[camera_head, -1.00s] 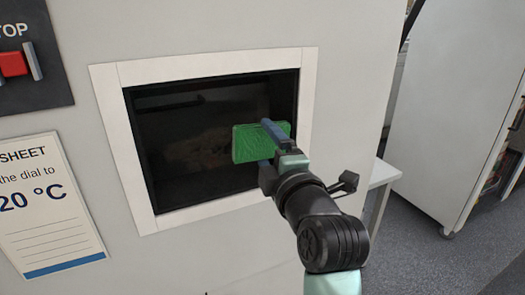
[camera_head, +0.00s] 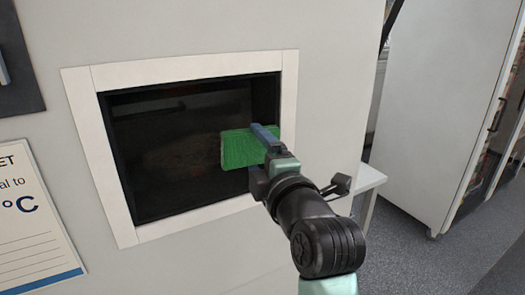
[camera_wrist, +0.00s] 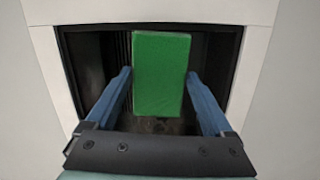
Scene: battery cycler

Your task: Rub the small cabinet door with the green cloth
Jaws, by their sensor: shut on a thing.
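The green cloth (camera_head: 238,150) looks like a thick rectangular block. My gripper (camera_head: 262,134) is shut on it and holds it upright in front of the right part of a dark framed opening. In the wrist view the cloth (camera_wrist: 160,80) stands between the two blue fingers, with the dark recess behind it. The white frame (camera_head: 97,150) surrounds the opening on the cabinet's front face. I cannot make out a separate small door leaf. I cannot tell whether the cloth touches anything behind it.
A sheet with printed text (camera_head: 35,225) and a dark panel (camera_head: 15,75) are on the cabinet face at left. A white table (camera_head: 368,178) stands right of the cabinet. A tall white cabinet (camera_head: 440,110) stands farther right, with grey floor (camera_head: 405,250) between.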

